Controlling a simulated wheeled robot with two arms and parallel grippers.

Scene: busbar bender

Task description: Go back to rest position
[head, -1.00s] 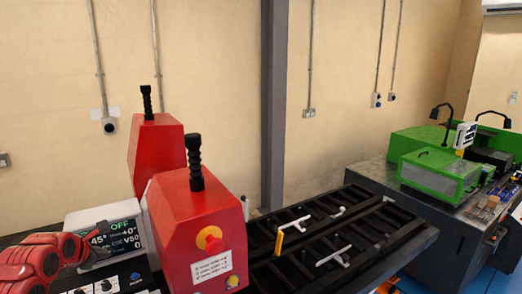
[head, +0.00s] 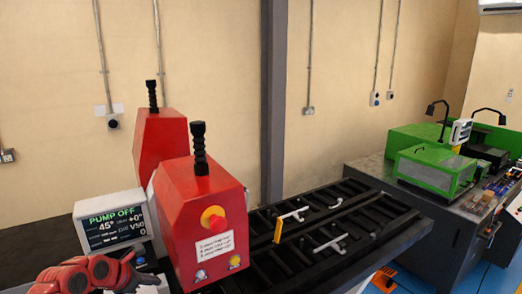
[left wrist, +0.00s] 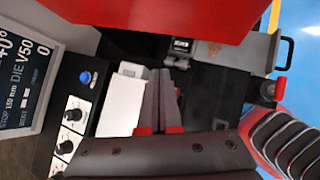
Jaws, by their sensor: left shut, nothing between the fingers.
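My left gripper (head: 138,270) is low at the left in the head view, in front of the control panel and left of the red machine housing (head: 203,225). In the left wrist view its two grey fingers (left wrist: 162,74) lie together with nothing between them. They are over the panel with the blue button (left wrist: 85,77), beside a white block-like surface (left wrist: 121,100); contact cannot be told. My right gripper is in neither view.
The display (head: 112,222) reads PUMP OFF, 45°, V50. The black slotted table (head: 385,240) with a yellow handle (head: 278,230) extends right. A green machine (head: 432,170) stands on a grey bench further right. An orange object (head: 383,278) is near the blue floor.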

